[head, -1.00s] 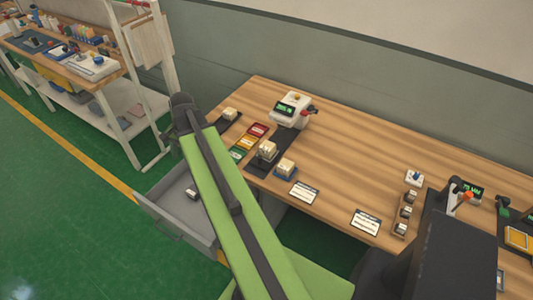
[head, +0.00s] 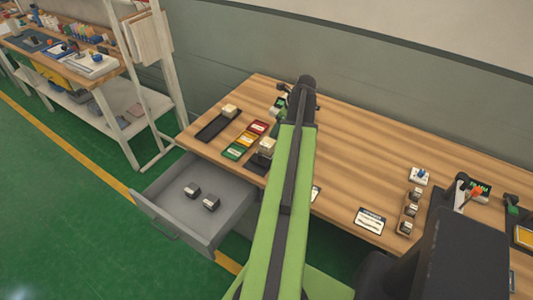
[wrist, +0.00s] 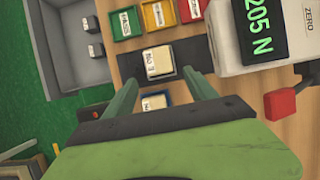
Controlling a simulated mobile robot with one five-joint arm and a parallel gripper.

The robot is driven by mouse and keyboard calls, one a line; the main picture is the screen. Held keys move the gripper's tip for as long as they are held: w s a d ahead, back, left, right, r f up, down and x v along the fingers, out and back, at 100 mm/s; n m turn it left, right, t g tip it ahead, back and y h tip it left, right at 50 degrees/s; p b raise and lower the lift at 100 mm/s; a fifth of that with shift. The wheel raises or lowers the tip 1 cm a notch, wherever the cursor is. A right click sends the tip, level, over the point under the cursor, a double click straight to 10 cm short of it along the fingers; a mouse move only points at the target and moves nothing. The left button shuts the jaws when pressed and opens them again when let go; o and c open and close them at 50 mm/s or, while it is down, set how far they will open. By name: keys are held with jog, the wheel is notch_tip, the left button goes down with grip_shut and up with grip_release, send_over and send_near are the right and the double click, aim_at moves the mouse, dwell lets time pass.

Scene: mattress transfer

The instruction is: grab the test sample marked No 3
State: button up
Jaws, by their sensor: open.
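In the wrist view a cream block (wrist: 160,61), its label seeming to read No 3, sits on a black strip. It lies just beyond the fingertips of my gripper (wrist: 161,77), which is open and empty. A second labelled block (wrist: 153,102) on a blue tray shows between the fingers, its label partly hidden. In the head view a cream block (head: 267,146) stands on a dark base just left of my green arm. My gripper is not clearly visible there.
A testing device (wrist: 255,35) with a green display reading 205 N and a red knob stands right of the fingers. Red, yellow and green trays (wrist: 125,23) lie beyond. A grey drawer (head: 226,214) hangs open with two dark blocks inside. The table's middle is clear.

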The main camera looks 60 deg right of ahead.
aim_at(268, 142)
jog(key=b+x, duration=0.6)
jog(key=x, duration=0.2)
jog(key=shift+s+f, duration=0.1)
jog(key=shift+f, duration=0.15)
jog(key=shift+f+b, duration=0.2)
jog(key=shift+b, duration=0.15)
jog(key=shift+r, duration=0.1)
jog(key=b+x, duration=0.4)
jog(key=x, duration=0.1)
jog(key=shift+a+f+b, duration=0.15)
jog(key=shift+f+b, duration=0.1)
jog(key=shift+b, duration=0.15)
jog(key=shift+r, duration=0.2)
jog(key=c, duration=1.3)
jog(key=shift+o, duration=0.2)
jog(key=shift+r+p, duration=0.4)
jog(key=shift+p, duration=0.15)
notch_tip(268, 142, up, 4)
jog(key=p, duration=0.3)
jog(key=shift+f+p, duration=0.15)
jog(key=shift+p, duration=0.2)
jog(key=s+a+r+p, duration=0.1)
jog(key=s+r+p, duration=0.5)
jog(key=s, duration=0.5)
jog(key=shift+a+r, duration=0.25)
jog(key=shift+a, duration=0.1)
